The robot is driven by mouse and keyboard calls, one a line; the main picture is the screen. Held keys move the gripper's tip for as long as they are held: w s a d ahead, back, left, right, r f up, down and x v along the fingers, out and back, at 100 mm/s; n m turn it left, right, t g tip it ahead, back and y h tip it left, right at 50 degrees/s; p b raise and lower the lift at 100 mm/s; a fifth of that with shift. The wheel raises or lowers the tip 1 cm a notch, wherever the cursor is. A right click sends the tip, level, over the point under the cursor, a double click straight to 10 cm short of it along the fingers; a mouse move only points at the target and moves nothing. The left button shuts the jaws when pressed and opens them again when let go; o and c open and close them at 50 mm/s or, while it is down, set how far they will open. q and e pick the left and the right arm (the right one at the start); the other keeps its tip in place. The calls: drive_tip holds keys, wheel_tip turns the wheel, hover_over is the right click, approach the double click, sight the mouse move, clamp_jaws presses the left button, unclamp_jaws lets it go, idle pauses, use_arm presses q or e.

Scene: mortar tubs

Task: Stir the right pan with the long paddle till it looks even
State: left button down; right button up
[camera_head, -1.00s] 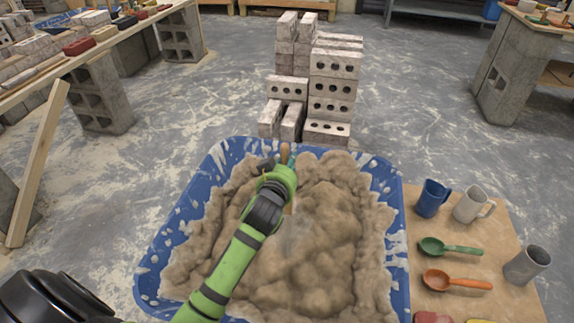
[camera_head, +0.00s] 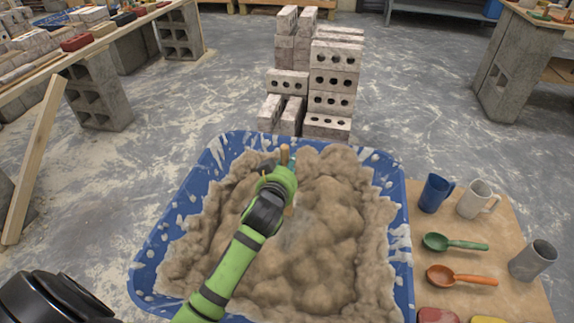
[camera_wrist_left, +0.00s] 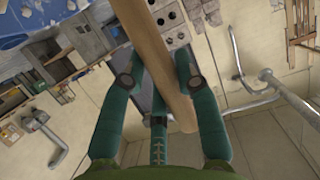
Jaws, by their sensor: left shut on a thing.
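A blue pan (camera_head: 402,245) full of lumpy tan mortar (camera_head: 320,220) stands in front of me in the head view. Only this one pan is in view. My left gripper (camera_head: 285,165) is over the far-middle part of the mortar, shut on a wooden handle, the paddle (camera_head: 285,152), whose end sticks up past it. In the left wrist view the pale wooden paddle shaft (camera_wrist_left: 155,50) runs between the teal fingers of the gripper (camera_wrist_left: 160,85). The paddle's lower end is hidden by my arm and the mortar. My right gripper is not in view.
A board (camera_head: 470,225) right of the pan bears a blue mug (camera_head: 434,194), a white mug (camera_head: 474,200), a grey cup (camera_head: 532,260), a green spoon (camera_head: 453,243) and an orange spoon (camera_head: 460,277). Stacked bricks (camera_head: 333,85) stand behind the pan. A plank (camera_head: 35,160) leans at left.

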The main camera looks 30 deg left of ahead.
use_arm(q)
drive_tip(key=shift+f+b, duration=1.45)
drive_tip(key=shift+f, duration=1.05)
drive_tip(key=shift+f+b, duration=1.1)
drive_tip(key=shift+f, duration=0.6)
drive_tip(key=shift+f+b, duration=0.4)
drive_tip(key=shift+f, duration=0.25)
drive_tip(key=shift+f+b, duration=0.6)
drive_tip(key=shift+f, duration=0.55)
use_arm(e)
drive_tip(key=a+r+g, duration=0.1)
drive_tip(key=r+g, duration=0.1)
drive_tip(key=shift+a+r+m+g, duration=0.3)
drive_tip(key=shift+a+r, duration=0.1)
